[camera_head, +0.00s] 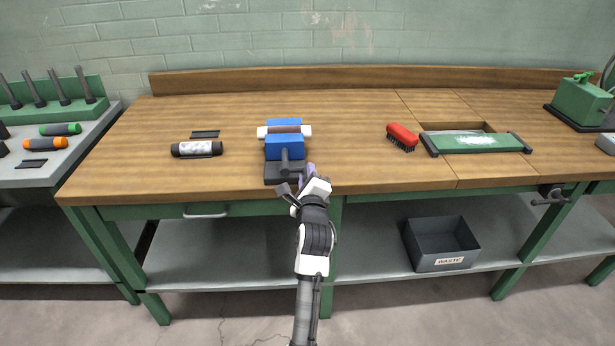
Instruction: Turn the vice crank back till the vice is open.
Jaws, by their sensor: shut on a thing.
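The blue vice (284,146) stands on a dark base at the front edge of the wooden bench. Its two blue jaws have a brown and white cylinder (301,131) lying across between them; whether they press on it I cannot tell. A dark grey screw end (285,161) points toward the front, where the crank is. My gripper (299,187) is at the bench's front edge, just below and right of the screw, shut on the crank. The crank's handle is mostly hidden by my gripper. A small purple part shows beside the fingers.
On the bench are a black and white cylinder (197,148), a dark flat piece (205,134), a red brush (402,137) and a green tray-like piece (475,143) by a recess. A grey waste bin (441,244) sits on the lower shelf. Bench space beside the vice is clear.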

